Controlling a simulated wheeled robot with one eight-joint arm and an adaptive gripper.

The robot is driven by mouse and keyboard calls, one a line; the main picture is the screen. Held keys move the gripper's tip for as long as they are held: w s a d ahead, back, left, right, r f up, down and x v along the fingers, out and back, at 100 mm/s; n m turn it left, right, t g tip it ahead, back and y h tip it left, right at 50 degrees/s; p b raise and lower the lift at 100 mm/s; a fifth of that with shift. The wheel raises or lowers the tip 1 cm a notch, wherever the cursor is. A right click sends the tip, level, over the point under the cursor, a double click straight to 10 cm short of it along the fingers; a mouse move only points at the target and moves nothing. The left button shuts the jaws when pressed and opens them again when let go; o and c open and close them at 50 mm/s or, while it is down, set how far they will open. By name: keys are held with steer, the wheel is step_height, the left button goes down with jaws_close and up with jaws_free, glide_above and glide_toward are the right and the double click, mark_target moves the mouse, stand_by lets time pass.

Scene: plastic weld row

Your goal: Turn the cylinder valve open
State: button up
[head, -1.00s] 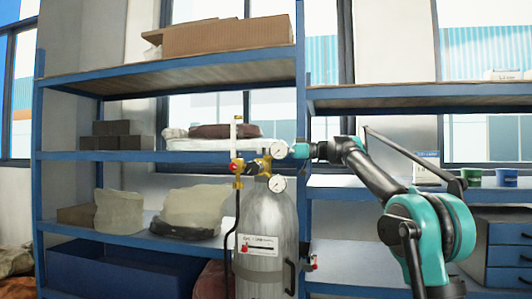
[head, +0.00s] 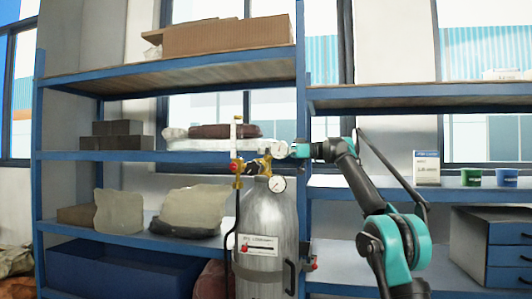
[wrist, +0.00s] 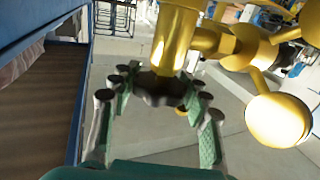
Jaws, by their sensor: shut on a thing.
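The silver gas cylinder (head: 268,222) stands upright in front of the shelving, with a label on its front. Brass valve fittings (head: 256,166) sit on its top, with round white-faced gauges (head: 277,184) beside them. In the wrist view a dark scalloped valve knob (wrist: 158,96) sits at the end of a brass stem (wrist: 176,38). My gripper (wrist: 157,84) has its green-padded fingers on both sides of the knob and is shut on it. In the head view my gripper (head: 291,150) reaches in from the right at the cylinder's top; its fingertips are hard to make out there.
Brass pipework with a rounded end (wrist: 278,120) lies close to the right of my fingers. A blue shelf unit (head: 170,155) with boxes and bags stands behind the cylinder. A drawer cabinet (head: 490,245) and two cups (head: 488,177) are at the right.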

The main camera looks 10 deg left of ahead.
steer(key=o, duration=1.2)
steer(key=v, duration=1.2)
steer(key=shift+c, duration=0.2)
